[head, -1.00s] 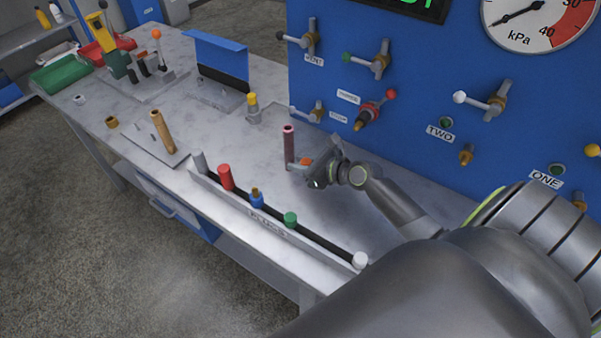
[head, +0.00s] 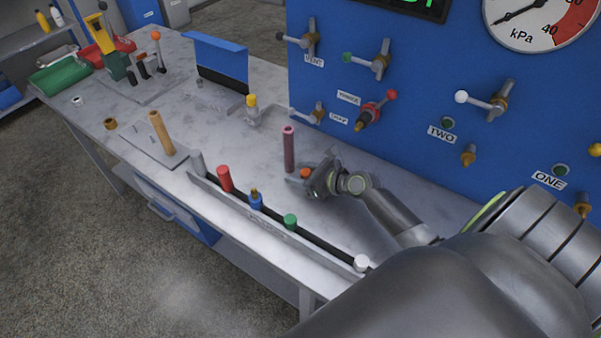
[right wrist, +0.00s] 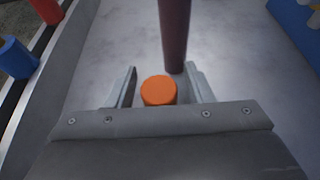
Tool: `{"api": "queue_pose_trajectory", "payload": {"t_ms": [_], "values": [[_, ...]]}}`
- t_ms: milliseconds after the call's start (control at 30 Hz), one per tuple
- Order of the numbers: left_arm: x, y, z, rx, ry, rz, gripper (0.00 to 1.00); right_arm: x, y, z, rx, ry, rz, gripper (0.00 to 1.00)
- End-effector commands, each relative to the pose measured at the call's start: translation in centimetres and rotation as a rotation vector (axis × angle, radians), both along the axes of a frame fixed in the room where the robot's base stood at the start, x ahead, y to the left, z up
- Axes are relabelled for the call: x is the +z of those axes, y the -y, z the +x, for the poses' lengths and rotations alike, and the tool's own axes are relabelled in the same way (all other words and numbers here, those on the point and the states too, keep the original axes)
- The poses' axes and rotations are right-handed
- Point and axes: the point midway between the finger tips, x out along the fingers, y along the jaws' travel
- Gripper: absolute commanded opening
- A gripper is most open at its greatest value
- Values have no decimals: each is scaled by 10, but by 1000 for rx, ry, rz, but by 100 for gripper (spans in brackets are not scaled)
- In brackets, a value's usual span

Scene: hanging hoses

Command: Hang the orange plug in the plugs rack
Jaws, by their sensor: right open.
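The orange plug (head: 306,173) stands on the bench, partly hidden by my right gripper (head: 297,175). In the right wrist view the orange plug (right wrist: 158,90) is between the two open fingers of my right gripper (right wrist: 163,82), with a gap on each side. The plugs rack (head: 270,232) is a long rail along the bench's front edge. It holds a grey, a red (head: 224,178), a blue (head: 256,200), a green (head: 290,221) and a white plug (head: 361,263). My left gripper is not in view.
A dark purple upright rod (head: 288,150) stands just beyond the right gripper, close to its right finger in the wrist view. A blue panel (head: 420,110) with valve handles rises behind. Bench between rack and panel is mostly clear.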

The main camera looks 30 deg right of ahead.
Motion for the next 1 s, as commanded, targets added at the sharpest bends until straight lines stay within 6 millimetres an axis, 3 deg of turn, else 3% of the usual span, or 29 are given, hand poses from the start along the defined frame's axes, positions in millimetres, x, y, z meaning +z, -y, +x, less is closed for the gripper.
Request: {"api": "queue_pose_trajectory", "payload": {"t_ms": [167, 700, 1000], "values": [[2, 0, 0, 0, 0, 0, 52, 5, 1, -1, 0, 0, 0, 47], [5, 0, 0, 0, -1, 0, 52, 41, 35, -86, 1, -3, -4, 47], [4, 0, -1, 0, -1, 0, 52, 50, 42, -103, 0, 0, 1, 47]]}}
